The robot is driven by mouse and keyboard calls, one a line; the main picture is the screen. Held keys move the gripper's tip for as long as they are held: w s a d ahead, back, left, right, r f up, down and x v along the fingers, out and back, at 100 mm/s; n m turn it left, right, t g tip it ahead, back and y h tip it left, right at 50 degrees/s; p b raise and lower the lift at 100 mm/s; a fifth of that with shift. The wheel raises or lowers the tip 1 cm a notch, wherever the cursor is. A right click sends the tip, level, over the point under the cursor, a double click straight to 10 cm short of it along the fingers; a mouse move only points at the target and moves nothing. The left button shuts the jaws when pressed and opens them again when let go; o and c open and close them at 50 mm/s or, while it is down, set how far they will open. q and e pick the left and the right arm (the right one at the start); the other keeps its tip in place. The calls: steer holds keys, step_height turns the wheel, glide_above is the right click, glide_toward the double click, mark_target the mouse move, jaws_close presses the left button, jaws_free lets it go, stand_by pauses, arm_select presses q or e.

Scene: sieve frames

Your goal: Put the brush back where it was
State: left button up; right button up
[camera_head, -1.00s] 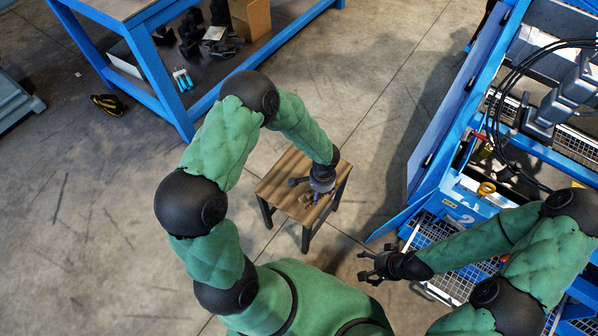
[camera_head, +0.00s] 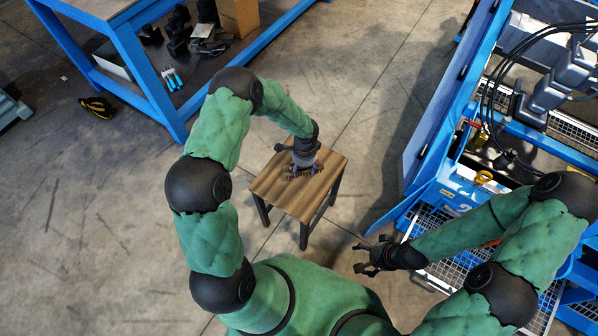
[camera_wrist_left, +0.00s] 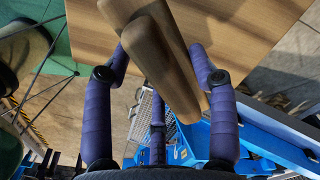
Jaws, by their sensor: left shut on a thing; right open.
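The wooden stool (camera_head: 283,197) stands on the floor in front of me in the head view. My left gripper (camera_head: 304,167) is over the back part of its top. In the left wrist view my left gripper (camera_wrist_left: 160,52) has purple-wrapped fingers shut on the brush (camera_wrist_left: 160,62), of which smooth brown wooden parts show. The stool top (camera_wrist_left: 235,28) lies behind the brush there. The bristles are hidden or too small to make out, and I cannot tell whether the brush touches the stool. My right gripper (camera_head: 367,257) is open and empty, right of the stool.
A blue-framed workbench (camera_head: 150,75) with items on its lower shelf stands at the upper left. A blue rack (camera_head: 440,185) with wire mesh and black cables is on the right. The concrete floor around the stool is clear.

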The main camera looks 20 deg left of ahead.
mark_target(299, 170)
arm_select(q)
steer(key=f, duration=0.1)
steer(key=w+a+f, duration=0.1)
steer(key=a+f+b, duration=0.1)
steer(key=shift+w+a+f, duration=0.2)
steer(key=shift+w, duration=0.15)
steer(key=shift+w+a+f+b, duration=0.15)
steer(key=shift+f+b, duration=0.85)
steer(key=shift+f, duration=0.7)
steer(key=shift+f, duration=0.15)
steer(key=o, duration=1.1)
